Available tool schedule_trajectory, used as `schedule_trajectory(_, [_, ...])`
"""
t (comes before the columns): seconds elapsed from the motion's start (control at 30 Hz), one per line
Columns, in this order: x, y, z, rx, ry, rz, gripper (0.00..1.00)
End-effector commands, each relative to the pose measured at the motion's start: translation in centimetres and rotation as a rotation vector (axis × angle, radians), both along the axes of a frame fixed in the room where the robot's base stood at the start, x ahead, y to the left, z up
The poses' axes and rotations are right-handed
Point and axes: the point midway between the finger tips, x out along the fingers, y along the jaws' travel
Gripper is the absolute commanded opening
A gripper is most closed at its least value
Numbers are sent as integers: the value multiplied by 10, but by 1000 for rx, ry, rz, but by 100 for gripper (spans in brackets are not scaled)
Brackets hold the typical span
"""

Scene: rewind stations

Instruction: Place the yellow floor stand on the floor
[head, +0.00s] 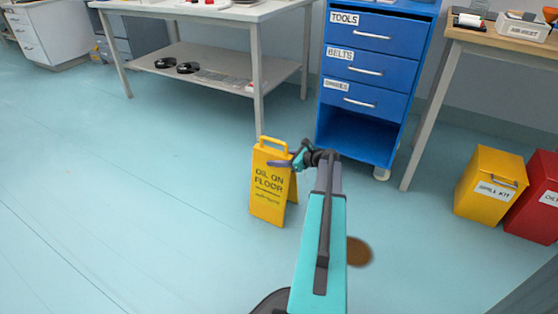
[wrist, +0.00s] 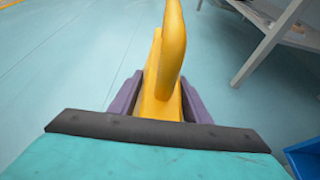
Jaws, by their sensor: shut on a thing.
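The yellow floor stand (head: 269,190) is an A-shaped sign reading "OIL ON FLOOR", upright with its legs spread. Its feet are at or very close to the floor; I cannot tell for certain that they touch. My gripper (head: 290,161) is at its top, just below the handle loop, on the right side. In the wrist view the purple fingers of my gripper (wrist: 163,100) are shut on the top of the yellow floor stand (wrist: 172,50), one finger on each side. The lower part of the stand is hidden in the wrist view.
A brown oil patch (head: 358,252) lies on the floor right of my arm. A blue drawer cabinet (head: 366,75) and a white workbench (head: 258,85) stand behind. A yellow spill kit bin (head: 487,190) and a red bin (head: 535,200) are at right. Floor at left is clear.

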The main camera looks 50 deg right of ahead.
Motion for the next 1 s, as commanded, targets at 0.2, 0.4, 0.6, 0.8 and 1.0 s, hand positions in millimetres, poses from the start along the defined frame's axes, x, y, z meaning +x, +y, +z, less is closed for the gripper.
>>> schedule_trajectory(0.2, [0, 0, 0, 0, 1, 0, 54])
schedule_trajectory(0.4, [0, 0, 0, 0, 0, -1, 63])
schedule_trajectory(0.6, [-1, -1, 1, 0, 0, -1, 63])
schedule_trajectory(0.8, [-11, -3, 6, -1, 0, -3, 63])
schedule_trajectory(1.0, [-33, -9, 17, -1, 0, -3, 63])
